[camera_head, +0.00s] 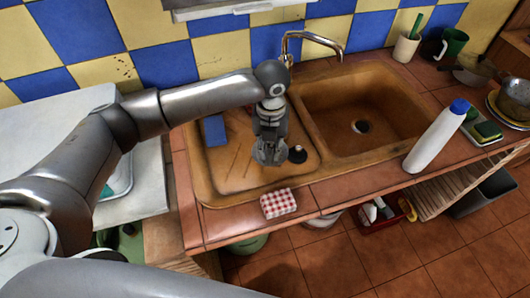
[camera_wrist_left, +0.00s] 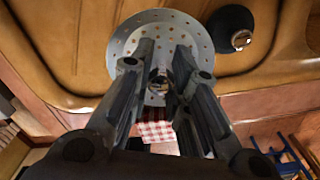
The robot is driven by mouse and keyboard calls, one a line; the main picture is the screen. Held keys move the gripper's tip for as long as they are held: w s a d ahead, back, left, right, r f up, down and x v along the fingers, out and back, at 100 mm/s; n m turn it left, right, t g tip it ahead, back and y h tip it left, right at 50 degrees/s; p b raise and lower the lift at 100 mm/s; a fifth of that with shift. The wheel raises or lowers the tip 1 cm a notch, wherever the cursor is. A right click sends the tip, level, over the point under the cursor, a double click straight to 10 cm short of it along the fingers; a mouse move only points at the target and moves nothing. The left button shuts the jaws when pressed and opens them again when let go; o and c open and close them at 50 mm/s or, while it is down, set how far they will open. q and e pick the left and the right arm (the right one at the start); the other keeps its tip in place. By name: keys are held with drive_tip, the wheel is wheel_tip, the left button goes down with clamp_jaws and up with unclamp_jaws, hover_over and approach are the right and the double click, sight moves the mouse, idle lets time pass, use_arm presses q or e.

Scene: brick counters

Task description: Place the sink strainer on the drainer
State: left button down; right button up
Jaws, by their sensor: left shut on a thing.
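My left gripper (camera_head: 270,152) hangs over the ribbed drainer (camera_head: 225,178) on the left part of the brown sink. In the left wrist view the gripper (camera_wrist_left: 163,68) is shut on the sink strainer (camera_wrist_left: 165,30), a round grey disc with many small holes. The strainer shows beyond the fingertips, above the brown drainer surface. I cannot tell whether it touches that surface. In the head view the gripper mostly hides the strainer. My right gripper is not in view.
A black stopper (camera_head: 297,154) sits on the drainer just right of the gripper. A blue sponge (camera_head: 214,130) lies at its left. A checkered red-white item (camera_head: 278,203) is on the front edge. The basin (camera_head: 360,100) and a white bottle (camera_head: 435,137) are to the right.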

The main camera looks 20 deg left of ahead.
use_arm(q)
drive_tip(key=f, duration=0.1)
drive_tip(key=a+f+p, duration=0.1)
drive_tip(key=f, duration=0.1)
drive_tip(key=shift+a+f, duration=0.35)
drive_tip(key=shift+w+f, duration=0.1)
drive_tip(key=shift+f, duration=0.25)
drive_tip(key=shift+d+f, duration=0.1)
drive_tip(key=shift+d, duration=0.05)
drive_tip(key=shift+f, duration=0.1)
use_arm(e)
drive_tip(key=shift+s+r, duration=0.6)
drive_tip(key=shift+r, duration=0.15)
use_arm(q)
drive_tip(key=c, duration=1.4)
unclamp_jaws()
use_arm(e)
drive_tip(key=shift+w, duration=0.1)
